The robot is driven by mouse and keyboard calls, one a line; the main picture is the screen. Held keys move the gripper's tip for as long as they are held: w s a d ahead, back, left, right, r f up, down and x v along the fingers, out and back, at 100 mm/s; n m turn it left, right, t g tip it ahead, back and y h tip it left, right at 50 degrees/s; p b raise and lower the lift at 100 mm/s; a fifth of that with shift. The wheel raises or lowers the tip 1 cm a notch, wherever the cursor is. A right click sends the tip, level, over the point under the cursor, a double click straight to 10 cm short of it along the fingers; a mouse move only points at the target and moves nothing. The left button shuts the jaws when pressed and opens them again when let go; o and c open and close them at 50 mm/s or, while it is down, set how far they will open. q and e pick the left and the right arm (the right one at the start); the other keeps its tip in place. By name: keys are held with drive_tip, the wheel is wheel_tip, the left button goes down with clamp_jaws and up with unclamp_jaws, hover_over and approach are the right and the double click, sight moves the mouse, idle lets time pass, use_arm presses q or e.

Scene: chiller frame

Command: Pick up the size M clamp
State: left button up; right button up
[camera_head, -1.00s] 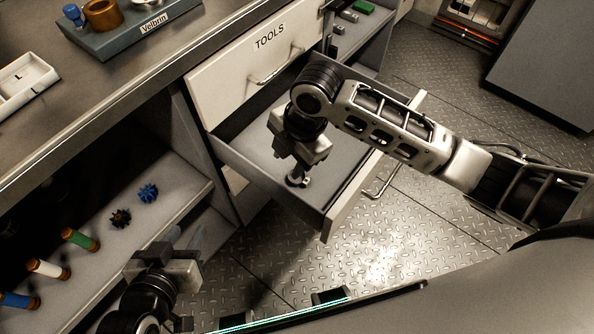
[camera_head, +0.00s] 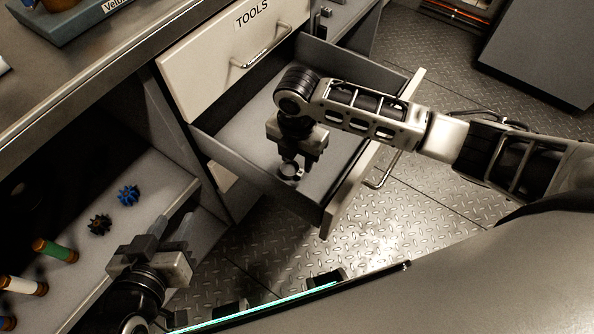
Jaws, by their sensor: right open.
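A small metal ring-shaped clamp (camera_head: 290,171) lies in the open drawer, near its front. Its size marking is not readable. My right gripper (camera_head: 298,162) points down into the drawer and is open. Its fingertips are right at the clamp and partly cover it; I cannot tell whether they touch it. My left gripper (camera_head: 172,230) is open and empty over the front of the lower shelf at the left, well away from the clamp.
The open drawer (camera_head: 255,180) has raised walls around the clamp. A closed drawer labelled TOOLS (camera_head: 212,62) is above it. The lower shelf (camera_head: 160,180) holds a blue gear (camera_head: 128,195), a dark gear (camera_head: 99,225) and several coloured rollers. Metal floor is clear at right.

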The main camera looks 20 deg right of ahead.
sight(300, 171)
drive_tip(key=f, duration=0.3)
drive_tip(key=f+b, duration=0.1)
drive_tip(key=f, duration=0.1)
drive_tip(key=shift+d, duration=0.3)
clamp_jaws()
drive_tip(key=shift+r, duration=0.15)
